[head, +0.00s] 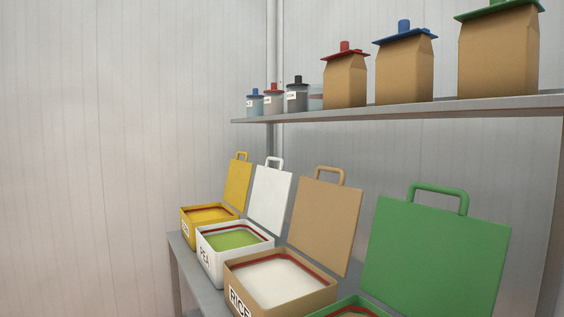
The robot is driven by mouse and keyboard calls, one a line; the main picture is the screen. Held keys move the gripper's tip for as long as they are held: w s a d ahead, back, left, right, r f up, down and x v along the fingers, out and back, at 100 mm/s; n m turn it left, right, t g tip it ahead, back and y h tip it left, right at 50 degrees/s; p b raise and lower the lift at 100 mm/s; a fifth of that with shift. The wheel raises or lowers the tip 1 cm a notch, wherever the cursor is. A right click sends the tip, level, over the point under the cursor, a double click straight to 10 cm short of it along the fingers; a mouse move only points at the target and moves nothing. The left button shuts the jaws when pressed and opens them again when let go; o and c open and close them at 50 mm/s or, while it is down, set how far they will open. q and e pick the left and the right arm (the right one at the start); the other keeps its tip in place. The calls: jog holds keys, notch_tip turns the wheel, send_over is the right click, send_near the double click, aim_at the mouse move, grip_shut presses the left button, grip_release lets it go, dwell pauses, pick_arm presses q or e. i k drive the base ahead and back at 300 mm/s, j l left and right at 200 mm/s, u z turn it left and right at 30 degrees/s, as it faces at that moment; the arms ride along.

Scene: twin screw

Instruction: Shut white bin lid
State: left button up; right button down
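The white bin (212,265) stands on the lower shelf, between a yellow bin and a tan bin. Its label starts with "PEA", partly at an angle, and green contents show inside. Its white lid (270,199) stands open, tilted up at the back, with a white loop handle (274,162) on top. Neither of my grippers is in view.
The yellow bin (187,228), the tan bin (285,304) marked "RICE" and a green bin (325,310) also have raised lids. The upper shelf (400,112) above holds several jars and brown bags (344,85). Open space lies left of the shelves.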

aim_at(270, 189)
jog(key=i+j+z, duration=0.1)
jog(key=i, duration=0.3)
jog(key=i+j+z, duration=0.1)
jog(key=i, duration=0.3)
jog(key=i+j, duration=0.3)
jog(key=i+j+z, duration=0.15)
jog(key=i+j, duration=1.2)
jog(key=j, duration=0.05)
